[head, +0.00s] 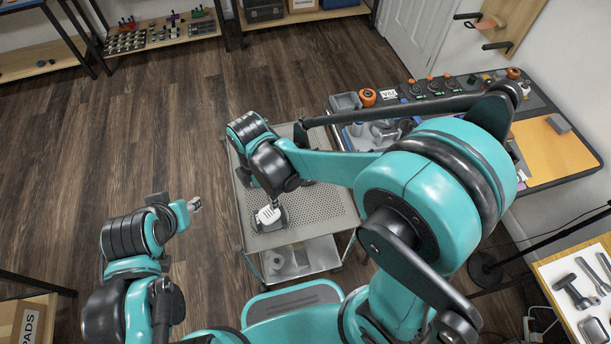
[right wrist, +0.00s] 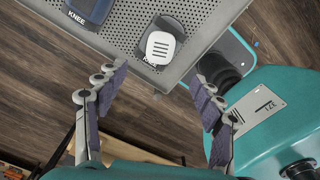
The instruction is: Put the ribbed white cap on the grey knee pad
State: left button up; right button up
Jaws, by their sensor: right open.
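The ribbed white cap (right wrist: 160,47) lies on the dark grey knee pad (right wrist: 176,27) in the right wrist view. The pad's "KNEE" label is partly covered by the cap. In the head view the white cap (head: 267,215) and the grey pad (head: 281,221) show at the near edge of the perforated cart top. My right gripper (right wrist: 156,105) is open and empty, its fingers spread apart from the cap. In the head view its fingers are mostly hidden by my arm. My left gripper (head: 195,204) is left of the cart, apart from everything; its opening is unclear.
The perforated metal cart top (head: 322,210) is mostly bare at right, with a lower shelf (head: 318,252) beneath. A blue pad labelled KNEE (right wrist: 88,10) lies near the grey one. A workbench with an orange mat (head: 550,150) stands at right. Wooden floor is clear at left.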

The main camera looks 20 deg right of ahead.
jog(key=s+d+r+m+t, duration=0.2)
jog(key=d+r+m, duration=0.3)
jog(key=d+m, duration=0.4)
jog(key=s+d+r+m+t, duration=0.3)
jog(key=d+r+m+t, duration=0.2)
jog(key=m, duration=0.8)
jog(key=d+r, duration=0.1)
jog(key=d, duration=0.2)
jog(key=shift+s+d+r+m, duration=0.15)
jog(key=shift+d+m, duration=0.2)
jog(key=shift+m, duration=0.05)
